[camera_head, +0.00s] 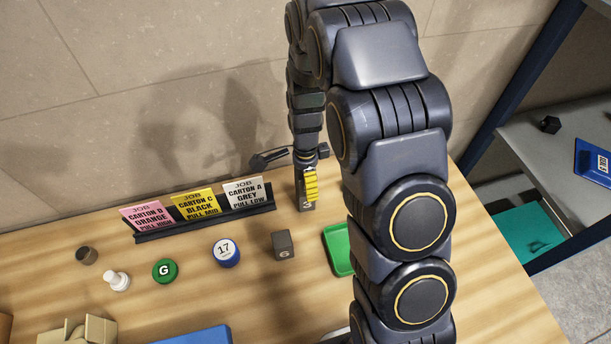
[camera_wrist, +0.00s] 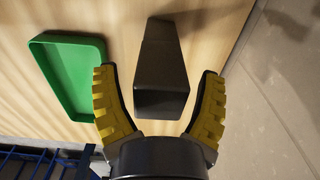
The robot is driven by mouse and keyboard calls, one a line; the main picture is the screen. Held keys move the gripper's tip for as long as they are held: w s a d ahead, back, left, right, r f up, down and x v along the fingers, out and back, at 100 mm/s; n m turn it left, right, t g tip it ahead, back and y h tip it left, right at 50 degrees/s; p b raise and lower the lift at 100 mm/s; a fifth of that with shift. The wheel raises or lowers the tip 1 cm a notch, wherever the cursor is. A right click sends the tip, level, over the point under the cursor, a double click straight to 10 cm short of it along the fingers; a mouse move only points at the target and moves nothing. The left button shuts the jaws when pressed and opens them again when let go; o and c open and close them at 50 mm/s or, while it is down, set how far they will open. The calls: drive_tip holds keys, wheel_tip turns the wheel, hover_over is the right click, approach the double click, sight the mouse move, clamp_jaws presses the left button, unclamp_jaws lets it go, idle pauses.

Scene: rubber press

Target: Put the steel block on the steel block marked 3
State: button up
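My gripper (camera_head: 310,187) is at the back of the table, right of the job cards. In the wrist view its yellow fingers (camera_wrist: 160,75) are open, one on each side of a dark grey steel block shape (camera_wrist: 162,100), with gaps at the fingertips. The shape looks tall and upright; I cannot tell whether it is one block or two stacked. In the head view a grey block face (camera_head: 307,204) with an unclear mark shows below the fingers. Another grey steel block (camera_head: 283,245), with a mark like G or 6, stands nearer the front.
A green tray (camera_head: 338,252) lies right of the front block; it also shows in the wrist view (camera_wrist: 72,75). A blue disc marked 17 (camera_head: 226,253), a green G disc (camera_head: 165,271) and a white piece (camera_head: 117,281) stand left. The card rack (camera_head: 205,221) is behind them.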

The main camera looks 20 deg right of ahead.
wheel_tip(320, 180, up, 12)
drive_tip(key=shift+f, duration=0.15)
drive_tip(key=shift+s+r, duration=0.15)
drive_tip(key=shift+r, duration=0.1)
drive_tip(key=s+a+r+n, duration=0.1)
drive_tip(key=s+r+n, duration=0.3)
drive_tip(key=s+n, duration=0.5)
drive_tip(key=s+r+n+g, duration=0.1)
drive_tip(key=s+r+n, duration=0.4)
drive_tip(key=s+n, duration=0.4)
drive_tip(key=s, duration=0.7)
drive_tip(key=shift+a+g, duration=0.3)
drive_tip(key=shift+a, duration=0.1)
